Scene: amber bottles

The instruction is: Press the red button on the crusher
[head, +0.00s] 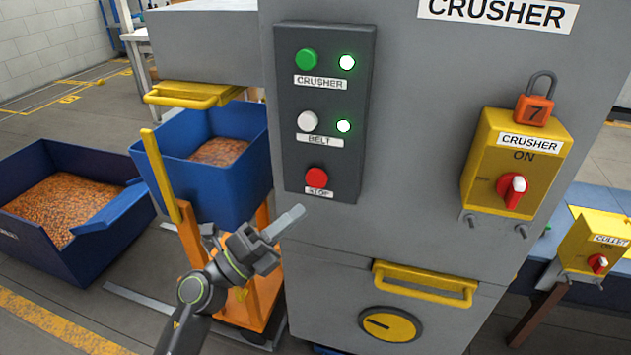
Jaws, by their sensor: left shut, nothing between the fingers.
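The grey crusher (420,120) fills the middle of the head view. Its dark control panel (350,80) carries a green button (306,59), a white button (307,122) and, lowest, the red button (316,177) labelled STOP. Green lamps glow beside the CRUSHER and BELT labels. My left gripper (292,217) is shut and empty, its fingertips a little below and left of the red button. I see a gap between them in the picture; the depth is hard to tell. My right gripper is out of view.
A yellow CRUSHER switch box (490,170) with a red knob and an orange padlock (534,110) is on the right. A yellow handle (425,285) sticks out below. Blue bins (95,250) of amber pieces and an orange frame (262,275) stand left.

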